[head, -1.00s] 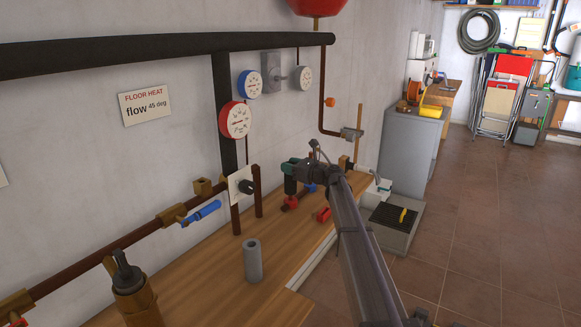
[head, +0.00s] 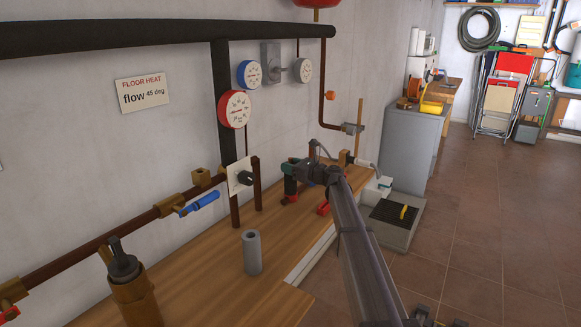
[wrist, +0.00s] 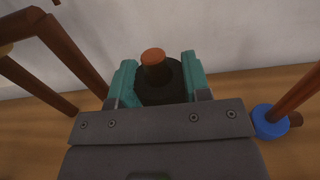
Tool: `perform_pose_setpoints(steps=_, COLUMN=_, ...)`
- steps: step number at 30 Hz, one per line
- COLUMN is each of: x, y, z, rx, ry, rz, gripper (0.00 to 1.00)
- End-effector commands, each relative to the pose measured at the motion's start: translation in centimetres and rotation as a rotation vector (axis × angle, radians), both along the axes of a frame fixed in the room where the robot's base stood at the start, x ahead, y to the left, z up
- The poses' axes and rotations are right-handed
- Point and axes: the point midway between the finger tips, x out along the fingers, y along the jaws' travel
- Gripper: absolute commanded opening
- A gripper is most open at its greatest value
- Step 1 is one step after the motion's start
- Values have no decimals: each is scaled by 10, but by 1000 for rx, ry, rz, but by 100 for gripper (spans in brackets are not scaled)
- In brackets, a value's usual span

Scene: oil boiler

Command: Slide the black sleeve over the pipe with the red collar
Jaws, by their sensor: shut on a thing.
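The black sleeve (head: 290,186) is upright at the wall side of the wooden bench. My gripper (head: 291,172) is shut on it, with a teal finger on either side in the wrist view. There the sleeve (wrist: 160,92) sits around a pipe, whose orange-brown top (wrist: 153,57) stands out above the sleeve. The red collar (head: 290,198) shows just under the sleeve in the head view. The pipe's lower part is hidden by the sleeve and collar.
A blue collar (wrist: 268,120) on another pipe is right of my gripper in the wrist view. Brown pipes (wrist: 68,52) stand at left. A grey sleeve (head: 252,252) stands on the bench (head: 215,272), and a red object (head: 323,208) lies to the right.

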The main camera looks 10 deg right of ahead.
Motion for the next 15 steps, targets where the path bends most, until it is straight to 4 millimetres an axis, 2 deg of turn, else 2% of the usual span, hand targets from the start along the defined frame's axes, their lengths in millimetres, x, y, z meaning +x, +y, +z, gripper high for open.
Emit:
perform_pose_setpoints(steps=2, x=0, y=0, z=-4, rx=0, ry=0, rz=0, gripper=7)
perform_pose_setpoints(steps=3, x=0, y=0, z=-3, rx=0, ry=0, rz=0, gripper=46)
perform_pose_setpoints(steps=12, x=0, y=0, z=-2, rx=0, ry=0, rz=0, gripper=74)
perform_pose_setpoints(steps=15, x=0, y=0, z=-2, rx=0, ry=0, rz=0, gripper=74)
